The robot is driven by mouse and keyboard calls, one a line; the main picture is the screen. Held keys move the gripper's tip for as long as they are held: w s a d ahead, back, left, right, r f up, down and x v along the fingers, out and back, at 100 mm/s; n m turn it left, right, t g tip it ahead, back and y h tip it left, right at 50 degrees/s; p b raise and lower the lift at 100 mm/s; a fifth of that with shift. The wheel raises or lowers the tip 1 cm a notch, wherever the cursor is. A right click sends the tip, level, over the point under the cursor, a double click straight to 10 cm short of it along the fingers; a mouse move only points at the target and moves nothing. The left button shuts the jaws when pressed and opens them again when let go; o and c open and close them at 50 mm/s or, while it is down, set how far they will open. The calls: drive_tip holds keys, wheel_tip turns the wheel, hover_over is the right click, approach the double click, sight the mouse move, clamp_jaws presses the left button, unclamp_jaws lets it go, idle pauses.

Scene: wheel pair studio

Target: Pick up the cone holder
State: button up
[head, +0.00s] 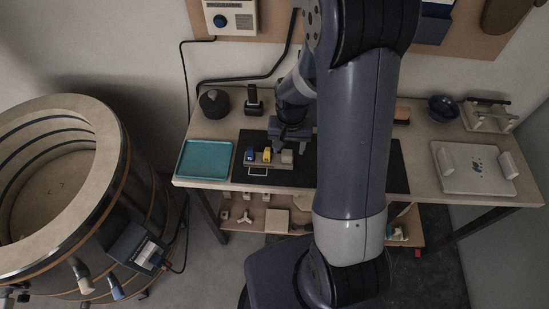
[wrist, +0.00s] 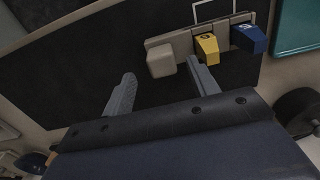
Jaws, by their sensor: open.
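The cone holder (head: 257,162) is a small beige-grey rack near the front edge of the table, left of my arm. In the wrist view the holder (wrist: 182,42) lies beyond my fingertips, the pale block (wrist: 161,60) roughly ahead of the gap. My gripper (wrist: 162,75) is open and empty. One finger overlaps the yellow piece (wrist: 207,48) in view; contact cannot be told. In the head view my wrist partly hides the gripper.
A black round object (head: 214,103) and a small black stand (head: 254,102) are behind. A white board (head: 470,168) and blue bowl (head: 442,107) sit right. A large drum (head: 120,190) stands left.

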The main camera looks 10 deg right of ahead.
sight(287, 152)
drive_tip(key=shift+a+f, duration=0.15)
drive_tip(key=shift+f, duration=1.75)
drive_tip(key=shift+c, duration=0.5)
clamp_jaws()
drive_tip(key=shift+r, duration=0.1)
